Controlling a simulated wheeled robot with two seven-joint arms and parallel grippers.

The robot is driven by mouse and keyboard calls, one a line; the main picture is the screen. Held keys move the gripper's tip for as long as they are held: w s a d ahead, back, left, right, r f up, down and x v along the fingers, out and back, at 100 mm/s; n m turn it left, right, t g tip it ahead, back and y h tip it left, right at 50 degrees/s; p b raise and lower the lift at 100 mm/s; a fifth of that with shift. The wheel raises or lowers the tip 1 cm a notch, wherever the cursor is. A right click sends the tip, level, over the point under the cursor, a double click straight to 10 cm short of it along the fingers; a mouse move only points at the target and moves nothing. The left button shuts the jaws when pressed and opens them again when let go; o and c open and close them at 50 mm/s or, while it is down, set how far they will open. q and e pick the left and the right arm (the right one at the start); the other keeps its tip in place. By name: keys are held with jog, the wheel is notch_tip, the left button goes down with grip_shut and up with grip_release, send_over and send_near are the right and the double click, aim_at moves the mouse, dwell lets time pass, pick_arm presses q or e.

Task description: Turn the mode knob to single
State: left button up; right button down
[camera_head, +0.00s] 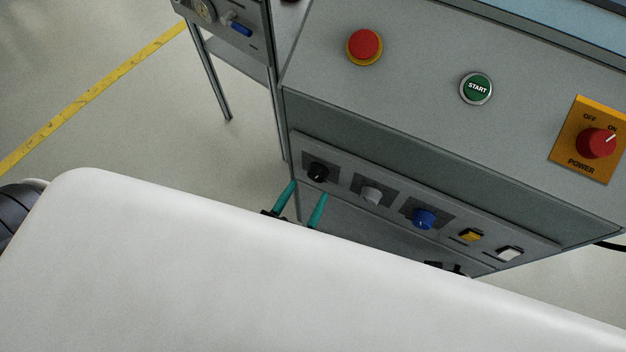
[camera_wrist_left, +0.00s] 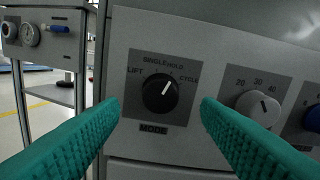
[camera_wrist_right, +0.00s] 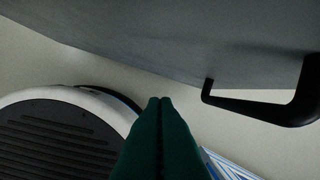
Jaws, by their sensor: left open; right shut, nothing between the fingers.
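The black mode knob (camera_wrist_left: 160,95) sits on a dark square plate on the grey panel, with LIFT, SINGLE, HOLD and CYCLE marked around it. Its white pointer line points up and right, toward the HOLD side. It also shows in the head view (camera_head: 318,172). My left gripper (camera_wrist_left: 160,107) is open, its teal fingers on either side of the knob in the picture and apart from it. In the head view my left gripper (camera_head: 308,191) is just in front of and below the knob. My right gripper (camera_wrist_right: 160,102) is shut and empty under a grey surface.
Right of the mode knob are a grey knob (camera_head: 372,195), a blue knob (camera_head: 424,218), a yellow switch (camera_head: 471,236) and a white switch (camera_head: 510,253). Above are a red button (camera_head: 363,45), START button (camera_head: 477,88) and red power knob (camera_head: 596,143). A black handle (camera_wrist_right: 265,112) is near my right gripper.

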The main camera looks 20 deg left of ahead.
aim_at(315, 179)
pick_arm(q)
jog(key=shift+w+d, duration=0.15)
jog(key=shift+w, duration=0.85)
jog(key=shift+w+d, duration=0.15)
jog(key=shift+w, duration=0.8)
pick_arm(e)
jog(key=shift+w+r, duration=0.1)
jog(key=shift+r, duration=0.35)
pick_arm(q)
jog(key=c, duration=1)
jog(key=n+p, duration=0.3)
jog(key=n, duration=0.2)
jog(key=shift+r+n, duration=0.1)
jog(key=shift+n, duration=0.2)
jog(key=shift+n+p, duration=0.45)
jog(key=shift+n, duration=0.75)
pick_arm(e)
jog(key=s+f+g, duration=0.1)
jog(key=s+f, duration=0.5)
jog(key=f, duration=0.5)
jog(key=shift+s+d+f, duration=0.25)
jog(key=shift+d+f, duration=0.1)
jog(key=shift+d, duration=0.1)
pick_arm(q)
jog(key=o, duration=1)
